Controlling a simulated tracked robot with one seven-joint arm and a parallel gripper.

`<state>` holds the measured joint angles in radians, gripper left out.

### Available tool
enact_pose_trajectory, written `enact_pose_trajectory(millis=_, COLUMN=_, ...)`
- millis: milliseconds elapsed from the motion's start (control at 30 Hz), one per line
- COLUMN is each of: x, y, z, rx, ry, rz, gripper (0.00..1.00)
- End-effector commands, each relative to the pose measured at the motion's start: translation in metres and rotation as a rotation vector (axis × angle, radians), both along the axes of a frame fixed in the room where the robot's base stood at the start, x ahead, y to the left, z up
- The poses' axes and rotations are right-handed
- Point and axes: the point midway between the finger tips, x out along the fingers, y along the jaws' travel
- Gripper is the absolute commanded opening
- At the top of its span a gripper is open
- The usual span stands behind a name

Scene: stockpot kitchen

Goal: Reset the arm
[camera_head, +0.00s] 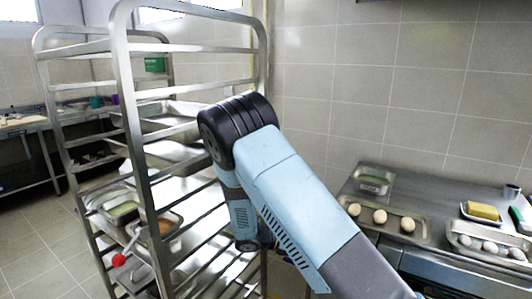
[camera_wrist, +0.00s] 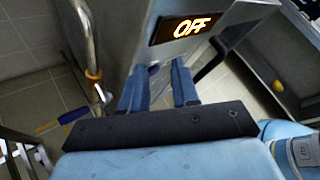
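My arm crosses the middle of the head view, bent at a black joint in front of a metal rack; my gripper is hidden there. In the wrist view my gripper (camera_wrist: 159,82) shows two blue fingers set apart, with nothing visible held between them. Beyond the fingertips is a grey metal appliance (camera_wrist: 130,35) with a lit "OFF" display (camera_wrist: 187,27). I cannot tell whether the fingers touch it.
The tall rack (camera_head: 128,95) stands close to my arm on the left and holds several trays. A steel counter (camera_head: 440,205) at right carries an egg tray (camera_head: 350,213) and yellow block (camera_head: 482,211). A metal rail (camera_wrist: 84,35) runs near my fingers. Floor (camera_head: 40,240) is clear at far left.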

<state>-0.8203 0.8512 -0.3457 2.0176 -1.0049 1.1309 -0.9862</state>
Motion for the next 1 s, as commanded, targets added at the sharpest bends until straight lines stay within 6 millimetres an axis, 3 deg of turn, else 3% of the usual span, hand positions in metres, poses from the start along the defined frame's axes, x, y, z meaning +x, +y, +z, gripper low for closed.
enact_pose_trajectory(millis=467, x=-0.039, y=-0.046, z=0.095, rx=0.367, ry=-0.311, rz=-0.401, gripper=0.3)
enact_pose_trajectory(millis=1000, x=-0.102, y=-0.086, z=0.192, rx=0.717, ry=-0.674, rz=-0.853, gripper=0.3)
